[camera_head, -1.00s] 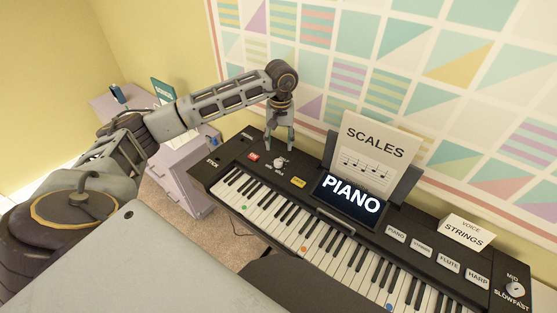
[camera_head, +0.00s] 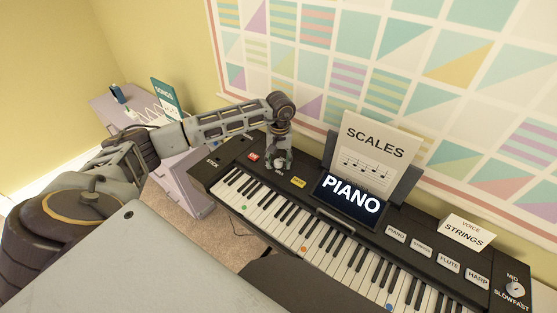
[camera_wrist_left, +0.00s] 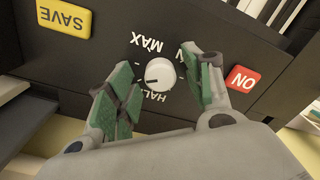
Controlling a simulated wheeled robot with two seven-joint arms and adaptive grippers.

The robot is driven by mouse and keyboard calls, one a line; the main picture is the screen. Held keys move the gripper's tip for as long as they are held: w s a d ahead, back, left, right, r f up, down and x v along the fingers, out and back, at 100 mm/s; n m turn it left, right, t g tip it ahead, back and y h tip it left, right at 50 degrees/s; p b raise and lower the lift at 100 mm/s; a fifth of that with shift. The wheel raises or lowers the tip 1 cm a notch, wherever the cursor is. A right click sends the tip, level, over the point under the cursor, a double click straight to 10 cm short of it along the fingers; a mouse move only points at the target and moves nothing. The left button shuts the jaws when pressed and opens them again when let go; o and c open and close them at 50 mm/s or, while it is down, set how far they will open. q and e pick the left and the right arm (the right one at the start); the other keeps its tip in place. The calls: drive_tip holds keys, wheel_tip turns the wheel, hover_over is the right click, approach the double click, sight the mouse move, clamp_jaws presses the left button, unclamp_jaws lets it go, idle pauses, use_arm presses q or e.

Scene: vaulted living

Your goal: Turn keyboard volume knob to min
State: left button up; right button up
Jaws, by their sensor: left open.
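The keyboard (camera_head: 228,172) is black and runs along the wall. The volume knob (camera_wrist_left: 160,73) is white and round, between the printed words MAX and HALF in the left wrist view. A dark pointer line on it points left in that view. My left gripper (camera_head: 279,162) is over the knob's end of the keyboard. In the left wrist view, the green-padded fingers of my left gripper (camera_wrist_left: 163,88) are open on either side of the knob, with gaps to it. In the head view the gripper mostly covers the knob. My right gripper is out of view.
A red ON button (camera_wrist_left: 242,79) and a yellow SAVE button (camera_wrist_left: 63,17) flank the knob. The PIANO screen (camera_head: 350,194) and the SCALES sheet (camera_head: 374,147) stand to the right. Voice buttons and a SLOW/FAST knob (camera_head: 515,289) are at the far right end.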

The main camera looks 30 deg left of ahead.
use_arm(q)
drive_tip(key=c, duration=1)
